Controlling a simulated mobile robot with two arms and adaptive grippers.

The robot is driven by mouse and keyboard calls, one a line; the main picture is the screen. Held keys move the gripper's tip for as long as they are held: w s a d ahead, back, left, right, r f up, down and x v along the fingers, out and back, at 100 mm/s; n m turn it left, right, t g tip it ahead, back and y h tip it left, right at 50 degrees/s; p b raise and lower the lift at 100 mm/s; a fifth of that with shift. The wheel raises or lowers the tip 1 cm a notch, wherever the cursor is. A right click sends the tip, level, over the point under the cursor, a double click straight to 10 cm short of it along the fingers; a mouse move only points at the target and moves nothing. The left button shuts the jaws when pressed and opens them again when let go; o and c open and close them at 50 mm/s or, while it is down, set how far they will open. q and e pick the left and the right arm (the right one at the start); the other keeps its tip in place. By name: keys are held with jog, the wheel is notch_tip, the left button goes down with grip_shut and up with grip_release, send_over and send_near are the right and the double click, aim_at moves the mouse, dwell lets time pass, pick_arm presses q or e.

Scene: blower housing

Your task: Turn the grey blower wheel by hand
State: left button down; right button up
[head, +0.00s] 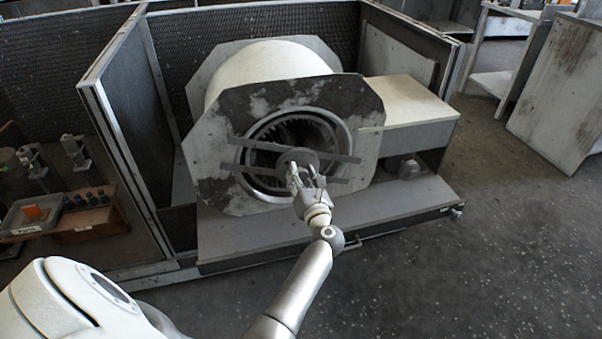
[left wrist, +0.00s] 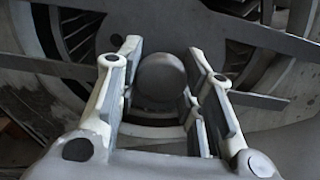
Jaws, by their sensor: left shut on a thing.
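The grey blower wheel (head: 318,133) sits inside the round opening of the blower housing (head: 228,107), and its vanes show behind two flat cross bars. It also shows in the left wrist view (left wrist: 78,38). A round grey knob (left wrist: 160,76) stands out at the middle of the wheel. My left gripper (head: 306,172) reaches the middle of the opening from the front. In the left wrist view its two fingers (left wrist: 160,88) lie on either side of the knob and are shut on it. The fingers partly hide the wheel's centre. My right gripper is not in view.
Cross bars (head: 325,156) span the opening close to my fingers. A pale box (head: 408,103) stands right of the housing above a base ledge (head: 280,232). A mesh-walled frame (head: 118,120) and small parts trays (head: 30,214) are at left. The floor at front right is clear.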

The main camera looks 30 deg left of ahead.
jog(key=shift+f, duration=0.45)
pick_arm(q)
jog(key=c, duration=1)
grip_release()
jog(key=shift+o, duration=0.2)
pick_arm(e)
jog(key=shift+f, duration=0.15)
